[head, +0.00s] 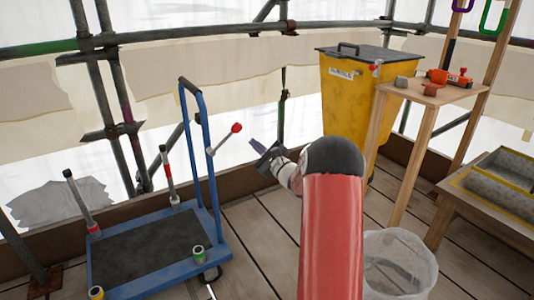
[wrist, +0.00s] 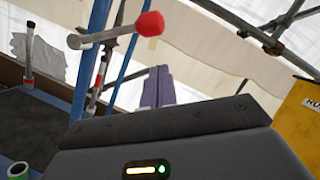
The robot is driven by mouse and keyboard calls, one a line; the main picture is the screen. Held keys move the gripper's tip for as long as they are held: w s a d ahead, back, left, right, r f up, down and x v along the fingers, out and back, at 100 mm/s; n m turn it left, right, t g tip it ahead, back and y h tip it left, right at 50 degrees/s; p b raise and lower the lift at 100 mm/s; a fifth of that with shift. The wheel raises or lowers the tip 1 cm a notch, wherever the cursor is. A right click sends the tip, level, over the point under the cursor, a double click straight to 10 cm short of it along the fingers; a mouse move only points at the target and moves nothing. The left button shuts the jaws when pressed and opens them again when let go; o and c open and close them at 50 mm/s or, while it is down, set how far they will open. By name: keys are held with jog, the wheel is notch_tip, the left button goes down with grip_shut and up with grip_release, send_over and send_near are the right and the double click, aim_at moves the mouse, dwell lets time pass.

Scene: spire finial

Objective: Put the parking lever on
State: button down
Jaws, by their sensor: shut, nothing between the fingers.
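The parking lever, a grey rod with a red knob (head: 236,128), sticks out from the right upright of the blue trolley (head: 155,290) and slopes up to the right. In the wrist view the lever (wrist: 115,33) crosses the upper part of the picture, its red knob at the right end. My gripper (head: 255,146) is to the right of the lever and a little below the knob, apart from it in the head view. In the wrist view its purple-grey fingers (wrist: 158,87) are together and empty, below the knob. How the lever's inner end is fixed is too small to tell.
Posts with red bands (head: 169,172) and green (head: 198,254) and yellow rolls stand on the trolley. A yellow bin (head: 345,105), a wooden stand (head: 425,95) with small items, a clear wastebasket (head: 398,268) and a trough (head: 500,190) are at right. Scaffold tubes run behind.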

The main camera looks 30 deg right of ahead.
aim_at(238, 128)
jog(key=shift+w+a+r+p, duration=0.15)
jog(key=shift+w+a+r, duration=0.3)
jog(key=shift+a+r, duration=0.2)
jog(key=shift+w+a+r+p, duration=0.15)
jog(key=shift+w+a+r, duration=0.3)
jog(key=shift+r, duration=0.3)
jog(key=shift+a+b, duration=0.1)
jog(key=shift+b, duration=0.25)
jog(key=r+n+b, duration=0.1)
jog(key=a+n+y+b, duration=0.1)
jog(key=b, duration=0.1)
jog(key=r+n+b, duration=0.1)
jog(key=n, duration=0.1)
jog(key=shift+s+a+r+g, duration=0.1)
jog(key=shift+a+r+g, duration=0.2)
jog(key=shift+g, duration=0.1)
jog(key=a+r+n+g+b, duration=0.2)
jog(key=a+r+n+b, duration=0.3)
jog(key=b, duration=0.5)
jog(key=shift+s+a+n+g, duration=0.15)
jog(key=shift+a+n+g, duration=0.25)
jog(key=shift+a+n, duration=1)
jog(key=shift+d+r+n, duration=0.1)
jog(key=shift+d+n, duration=0.2)
jog(key=shift+n, duration=0.1)
